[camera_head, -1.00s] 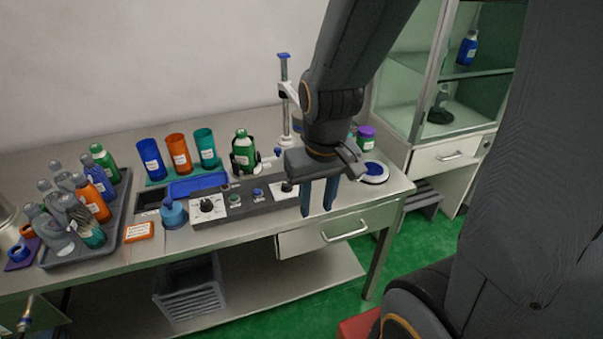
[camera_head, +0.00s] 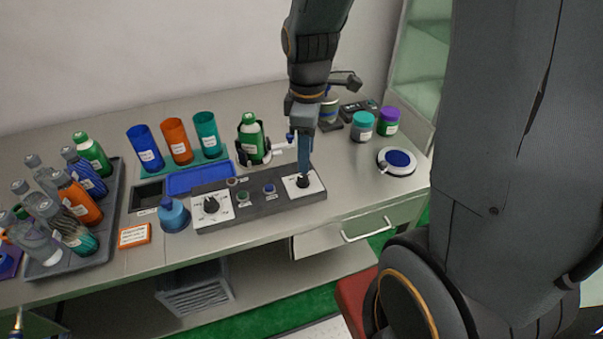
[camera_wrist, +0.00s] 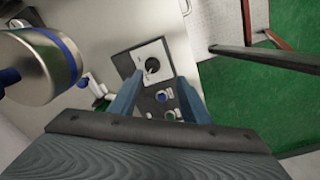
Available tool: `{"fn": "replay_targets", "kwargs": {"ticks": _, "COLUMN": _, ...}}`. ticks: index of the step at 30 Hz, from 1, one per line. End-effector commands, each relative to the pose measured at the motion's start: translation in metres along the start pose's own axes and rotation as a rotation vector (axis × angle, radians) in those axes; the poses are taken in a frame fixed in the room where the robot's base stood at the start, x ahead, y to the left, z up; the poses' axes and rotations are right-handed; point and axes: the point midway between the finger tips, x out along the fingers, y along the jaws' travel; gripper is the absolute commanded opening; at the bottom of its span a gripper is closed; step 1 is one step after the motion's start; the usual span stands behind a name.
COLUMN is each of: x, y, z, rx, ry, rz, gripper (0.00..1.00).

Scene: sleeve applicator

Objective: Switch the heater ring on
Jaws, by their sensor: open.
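The dark control box (camera_head: 260,199) lies along the front of the bench. It has a white dial with a black knob (camera_head: 303,181) at its right end and a second dial knob (camera_head: 211,205) at its left end. A green button (camera_head: 243,197) and a blue button (camera_head: 269,188) sit between them. My gripper (camera_head: 304,171) points down at the right knob with its blue fingers apart and empty. In the wrist view the same knob (camera_wrist: 152,65) shows just beyond the fingertips (camera_wrist: 160,78); I cannot tell whether they touch it. The dial labels are too small to read.
A metal cylinder with a blue band (camera_wrist: 40,66) is close at the left of the wrist view. A holder with a green bottle (camera_head: 250,138) stands behind the box. Jars (camera_head: 362,126) and a round blue-topped pad (camera_head: 397,160) are to the right. Bench in front is narrow.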

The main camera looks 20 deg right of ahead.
Motion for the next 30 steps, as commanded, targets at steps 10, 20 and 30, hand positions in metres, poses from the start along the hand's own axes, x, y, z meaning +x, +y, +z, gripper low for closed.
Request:
{"fn": "replay_targets", "kwargs": {"ticks": 10, "x": 0.015, "y": 0.020, "z": -0.012, "rx": -0.386, "ry": -0.011, "rz": -0.032, "gripper": 0.43}}
{"fn": "replay_targets", "kwargs": {"ticks": 20, "x": 0.053, "y": 0.018, "z": -0.010, "rx": -0.396, "ry": -0.012, "rz": -0.036, "gripper": 0.43}}
{"fn": "replay_targets", "kwargs": {"ticks": 30, "x": 0.087, "y": 0.017, "z": -0.010, "rx": -0.394, "ry": -0.011, "rz": -0.033, "gripper": 0.43}}
